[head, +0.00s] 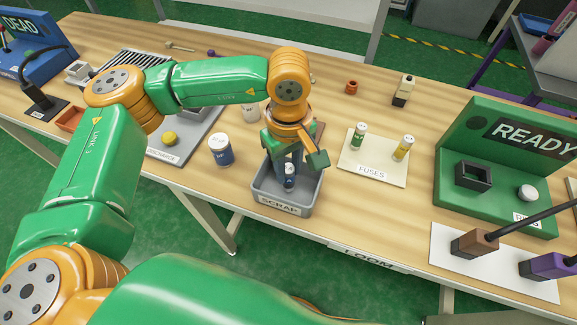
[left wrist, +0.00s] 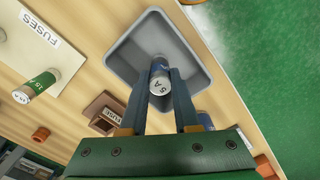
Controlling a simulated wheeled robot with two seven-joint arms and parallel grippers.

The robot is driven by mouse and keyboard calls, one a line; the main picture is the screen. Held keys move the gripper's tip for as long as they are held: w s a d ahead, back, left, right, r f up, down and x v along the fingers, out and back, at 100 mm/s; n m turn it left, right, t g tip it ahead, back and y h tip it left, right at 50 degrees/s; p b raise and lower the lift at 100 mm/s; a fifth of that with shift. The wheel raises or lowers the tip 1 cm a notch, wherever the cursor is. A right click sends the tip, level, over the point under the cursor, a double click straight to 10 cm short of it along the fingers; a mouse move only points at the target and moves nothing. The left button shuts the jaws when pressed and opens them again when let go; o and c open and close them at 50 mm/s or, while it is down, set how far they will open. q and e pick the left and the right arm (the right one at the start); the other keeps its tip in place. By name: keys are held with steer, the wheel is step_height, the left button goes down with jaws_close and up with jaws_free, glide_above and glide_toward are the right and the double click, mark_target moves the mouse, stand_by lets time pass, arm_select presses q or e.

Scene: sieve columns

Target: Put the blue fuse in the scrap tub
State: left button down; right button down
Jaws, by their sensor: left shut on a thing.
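The blue fuse (head: 289,176) is upright within the outline of the grey scrap tub (head: 281,209). My left gripper (head: 288,166) points down over the tub and is shut on the fuse. In the left wrist view the fuse (left wrist: 160,80) shows its silver end cap between the two fingers, with the grey tub (left wrist: 128,48) behind it. I cannot tell whether the fuse touches the tub floor. My right gripper is not in view.
A white fuses mat (head: 372,172) with a green fuse (head: 359,136) and a yellow fuse (head: 404,148) lies right of the tub. A blue-labelled jar (head: 220,150) stands left of it. The green READY unit (head: 500,195) is further right.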

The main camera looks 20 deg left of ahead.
arm_select(q)
steer(key=shift+f, duration=0.55)
steer(key=shift+f, duration=0.15)
steer(key=c, duration=0.6)
jaws_free()
steer(key=shift+c, duration=0.2)
